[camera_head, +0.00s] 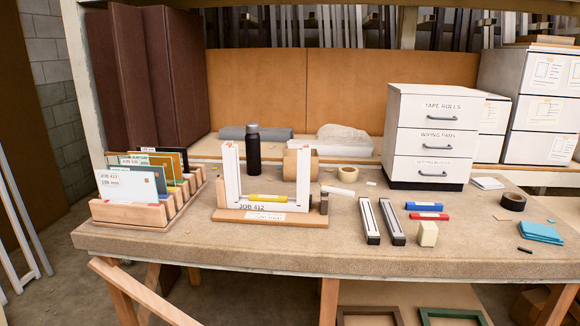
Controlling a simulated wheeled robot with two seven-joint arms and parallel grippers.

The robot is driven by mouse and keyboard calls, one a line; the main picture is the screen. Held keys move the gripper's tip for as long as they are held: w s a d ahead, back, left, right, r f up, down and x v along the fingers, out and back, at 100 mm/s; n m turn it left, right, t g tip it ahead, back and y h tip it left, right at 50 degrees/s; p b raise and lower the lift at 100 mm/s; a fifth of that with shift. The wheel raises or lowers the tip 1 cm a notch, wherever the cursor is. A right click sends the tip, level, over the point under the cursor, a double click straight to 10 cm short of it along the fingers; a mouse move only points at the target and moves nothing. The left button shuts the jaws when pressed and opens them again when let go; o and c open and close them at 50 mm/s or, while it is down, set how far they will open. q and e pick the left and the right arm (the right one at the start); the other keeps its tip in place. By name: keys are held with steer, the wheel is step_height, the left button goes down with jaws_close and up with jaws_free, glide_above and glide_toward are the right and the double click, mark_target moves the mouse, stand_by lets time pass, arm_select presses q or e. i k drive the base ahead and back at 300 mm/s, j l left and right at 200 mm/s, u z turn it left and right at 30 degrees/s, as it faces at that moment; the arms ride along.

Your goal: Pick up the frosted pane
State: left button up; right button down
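I cannot surely pick out a frosted pane. A wooden slotted rack (130,214) on the left of the bench holds several upright sheets in different colours. Its front sheet is a pale, whitish panel (128,187) with a label that seems to read JOB 413. A wooden fixture (225,215) with two white uprights stands at the middle of the bench. It has a JOB 412 label, with a yellow bar low between the uprights. Neither of my grippers is in view.
A dark bottle (253,150) stands behind the fixture. Two long metal bars (369,220), red and blue tools, a cream block (428,233), tape rolls and blue cloths (541,232) lie to the right. A white drawer unit (432,135) stands behind. The bench's front strip (250,250) is clear.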

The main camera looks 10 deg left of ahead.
mark_target(114, 185)
steer(key=u, duration=1.25)
steer(key=i+u, duration=0.15)
steer(key=u, duration=0.5)
steer(key=i+l+u, duration=0.25)
steer(key=l, duration=0.15)
steer(key=i+l+u, duration=0.25)
steer(key=l, duration=0.15)
steer(key=i+l, duration=0.2)
steer(key=l, duration=0.15)
steer(key=i+l, duration=0.15)
steer(key=l, duration=0.15)
steer(key=i+l, duration=0.2)
steer(key=l, duration=0.15)
steer(key=u, duration=0.05)
